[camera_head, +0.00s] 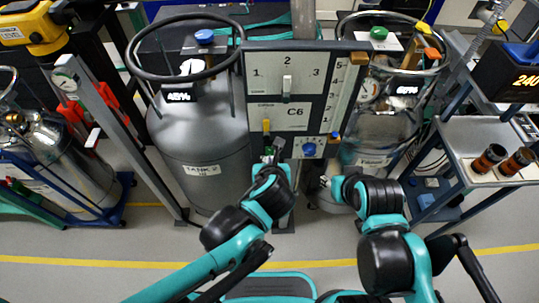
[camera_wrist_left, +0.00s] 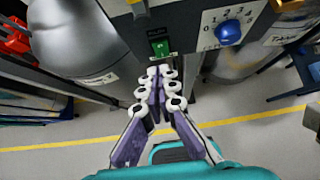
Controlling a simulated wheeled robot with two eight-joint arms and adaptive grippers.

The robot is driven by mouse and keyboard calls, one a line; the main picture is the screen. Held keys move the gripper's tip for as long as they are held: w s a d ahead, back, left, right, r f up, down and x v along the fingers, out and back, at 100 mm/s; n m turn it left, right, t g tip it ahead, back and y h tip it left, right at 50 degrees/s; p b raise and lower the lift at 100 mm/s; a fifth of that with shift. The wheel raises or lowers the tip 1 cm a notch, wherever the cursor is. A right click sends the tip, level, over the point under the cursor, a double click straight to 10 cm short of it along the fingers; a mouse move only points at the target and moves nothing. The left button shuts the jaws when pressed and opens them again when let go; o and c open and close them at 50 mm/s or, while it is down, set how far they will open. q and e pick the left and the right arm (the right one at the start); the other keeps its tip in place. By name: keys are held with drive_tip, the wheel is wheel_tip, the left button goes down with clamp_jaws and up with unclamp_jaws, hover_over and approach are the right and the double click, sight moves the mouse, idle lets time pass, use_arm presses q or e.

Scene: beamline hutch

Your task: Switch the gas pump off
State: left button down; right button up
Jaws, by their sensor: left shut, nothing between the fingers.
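The control panel (camera_head: 318,100) stands between two gas tanks. Low on it is a small green switch (camera_wrist_left: 160,47), beside a blue knob (camera_wrist_left: 228,33) on a numbered dial. The knob also shows in the head view (camera_head: 309,149). A label above the switch is too small to read. My left gripper (camera_wrist_left: 159,72) is shut and empty, its fingertips just below the green switch in the wrist view; I cannot tell whether they touch it. In the head view the left gripper (camera_head: 269,160) partly covers the switch area. My right gripper (camera_head: 325,182) is small and unclear by the right tank's base.
The grey tank (camera_head: 200,140) stands left of the panel and a silver tank (camera_head: 378,135) right of it. The panel also has a lever (camera_head: 287,85) and a yellow handle (camera_head: 267,125). A side table (camera_head: 458,135) holds two dark cylinders. Floor in front is clear.

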use_arm(q)
drive_tip(key=shift+p+v, duration=0.4)
drive_tip(key=shift+v, duration=1.05)
drive_tip(key=shift+w+r, duration=0.1)
drive_tip(key=shift+r, duration=0.05)
